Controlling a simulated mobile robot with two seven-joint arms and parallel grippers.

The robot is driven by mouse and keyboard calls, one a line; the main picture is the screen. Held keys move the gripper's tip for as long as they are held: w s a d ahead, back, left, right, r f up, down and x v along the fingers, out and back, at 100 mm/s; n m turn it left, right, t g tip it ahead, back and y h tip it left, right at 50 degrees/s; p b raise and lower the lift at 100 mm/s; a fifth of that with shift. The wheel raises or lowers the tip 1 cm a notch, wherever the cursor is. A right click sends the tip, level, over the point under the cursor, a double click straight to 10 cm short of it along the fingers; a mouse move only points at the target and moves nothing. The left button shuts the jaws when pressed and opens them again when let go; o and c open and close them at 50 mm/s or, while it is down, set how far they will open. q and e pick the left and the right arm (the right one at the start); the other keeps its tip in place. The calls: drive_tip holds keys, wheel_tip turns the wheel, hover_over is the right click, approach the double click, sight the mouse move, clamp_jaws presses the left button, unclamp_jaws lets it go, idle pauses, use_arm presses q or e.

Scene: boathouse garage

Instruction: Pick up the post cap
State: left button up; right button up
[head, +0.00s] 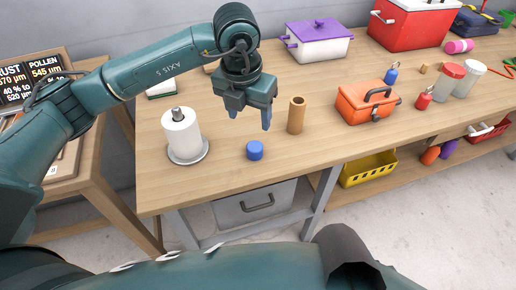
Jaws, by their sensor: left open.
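A small blue round cap (255,151), which looks like the post cap, sits on the wooden workbench (225,185) near its front edge. My left gripper (249,118) points down above and behind the cap in the head view. Its two blue fingertips are apart, with nothing visible between them. The cap stands free of the fingers. My right gripper is not in view.
A paper roll on a round holder (182,135) stands left of the cap. An upright brown tube (296,115) stands close on the right, with an orange toolbox (367,102) beyond it. A purple-lidded box (318,42) is behind. Bare bench lies around the cap.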

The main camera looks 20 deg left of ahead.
use_arm(q)
hover_over(255, 146)
drive_tip(key=s, duration=0.1)
drive_tip(key=f, duration=0.7)
drive_tip(key=shift+s+a+f, duration=0.1)
drive_tip(key=shift+a, duration=0.1)
drive_tip(key=f, duration=0.2)
drive_tip(key=w+f+p, duration=0.1)
drive_tip(key=f, duration=0.2)
drive_tip(key=shift+d, duration=0.15)
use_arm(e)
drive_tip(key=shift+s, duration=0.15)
use_arm(q)
drive_tip(key=c, duration=1)
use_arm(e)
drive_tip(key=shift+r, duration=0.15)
use_arm(q)
drive_tip(key=shift+r, duration=0.1)
